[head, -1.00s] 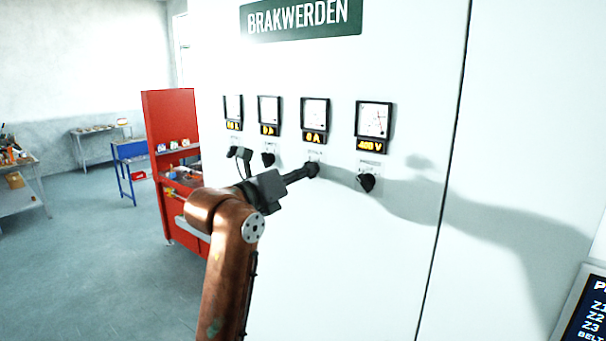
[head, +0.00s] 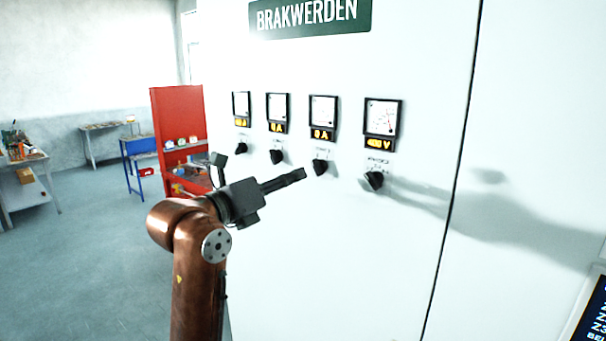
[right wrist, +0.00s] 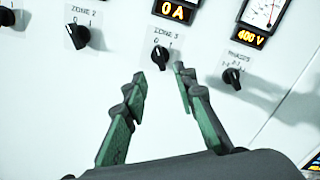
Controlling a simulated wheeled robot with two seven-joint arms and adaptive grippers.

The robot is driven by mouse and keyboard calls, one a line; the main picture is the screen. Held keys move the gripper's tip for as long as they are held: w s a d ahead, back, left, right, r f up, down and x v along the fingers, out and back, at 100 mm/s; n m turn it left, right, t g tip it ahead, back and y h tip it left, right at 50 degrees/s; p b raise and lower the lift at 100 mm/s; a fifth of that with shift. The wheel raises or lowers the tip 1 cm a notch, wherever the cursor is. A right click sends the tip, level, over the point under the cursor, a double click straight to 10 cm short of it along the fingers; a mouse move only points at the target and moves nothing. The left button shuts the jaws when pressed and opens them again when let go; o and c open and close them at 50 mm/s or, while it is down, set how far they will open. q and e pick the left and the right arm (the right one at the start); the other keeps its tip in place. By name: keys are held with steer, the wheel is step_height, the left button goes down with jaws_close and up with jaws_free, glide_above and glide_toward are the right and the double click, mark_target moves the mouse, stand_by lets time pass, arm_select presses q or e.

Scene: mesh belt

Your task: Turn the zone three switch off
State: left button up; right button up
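The zone 3 switch (head: 320,167) is a small black rotary knob on the white cabinet, third from the left. In the right wrist view the knob (right wrist: 160,58) sits under its "ZONE 3" label, and its upper end seems to point toward the 0 mark. The meter display (right wrist: 174,10) above reads 0 A. My right gripper (head: 303,174) is just in front and to the left of the knob in the head view. In the right wrist view its fingers (right wrist: 158,76) are apart with nothing between them, a little short of the knob. My left gripper is out of view.
The zone 2 knob (head: 277,157) and another knob (head: 241,148) are to the left. The phases knob (head: 373,180) is to the right, below a 400 V display. A red cabinet (head: 176,125) and workbenches stand at the left; the floor between is clear.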

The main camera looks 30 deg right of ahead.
steer(key=shift+v, duration=2)
steer(key=shift+w, duration=0.1)
